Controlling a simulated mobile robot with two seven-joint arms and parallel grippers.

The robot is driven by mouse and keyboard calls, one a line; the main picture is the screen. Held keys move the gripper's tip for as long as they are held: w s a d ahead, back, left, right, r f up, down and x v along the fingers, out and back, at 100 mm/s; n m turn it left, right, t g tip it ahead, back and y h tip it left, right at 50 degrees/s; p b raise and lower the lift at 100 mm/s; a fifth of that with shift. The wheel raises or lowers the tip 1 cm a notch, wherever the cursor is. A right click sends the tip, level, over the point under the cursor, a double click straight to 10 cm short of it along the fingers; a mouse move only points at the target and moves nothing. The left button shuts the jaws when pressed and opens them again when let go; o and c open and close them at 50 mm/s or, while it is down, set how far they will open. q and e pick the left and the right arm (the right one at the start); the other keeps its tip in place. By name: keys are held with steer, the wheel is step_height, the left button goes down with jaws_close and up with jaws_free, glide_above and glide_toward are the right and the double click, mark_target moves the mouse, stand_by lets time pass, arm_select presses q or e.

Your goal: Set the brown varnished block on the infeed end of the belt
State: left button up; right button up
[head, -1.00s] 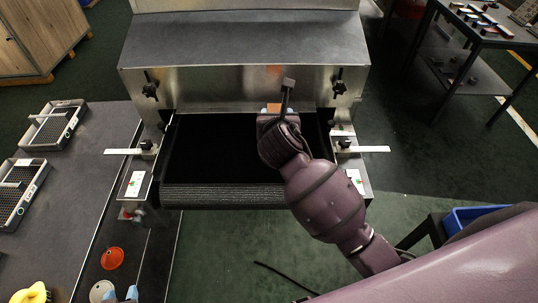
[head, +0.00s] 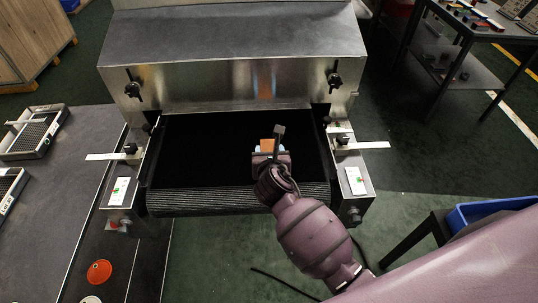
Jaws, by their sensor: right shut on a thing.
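My right gripper (head: 268,150) is over the near part of the black belt (head: 200,150), right of its middle. It is shut on the brown varnished block (head: 267,145), of which a small orange-brown part shows beyond the gripper. The gripper hides the rest of the block, and I cannot tell whether the block touches the belt. The belt runs under the steel dryer housing (head: 230,90), and its near end is a ribbed roller edge (head: 220,201). My left gripper is not in view.
Metal guide brackets stand at the belt's left (head: 130,149) and right (head: 342,140) sides. A dark table (head: 50,220) with wire-bottomed trays (head: 35,132) is at left. A blue bin (head: 485,212) is at right. A dark table with small coloured pieces is at upper right.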

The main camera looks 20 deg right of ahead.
steer(key=shift+f, duration=0.5)
steer(key=shift+r, duration=0.15)
steer(key=o, duration=0.9)
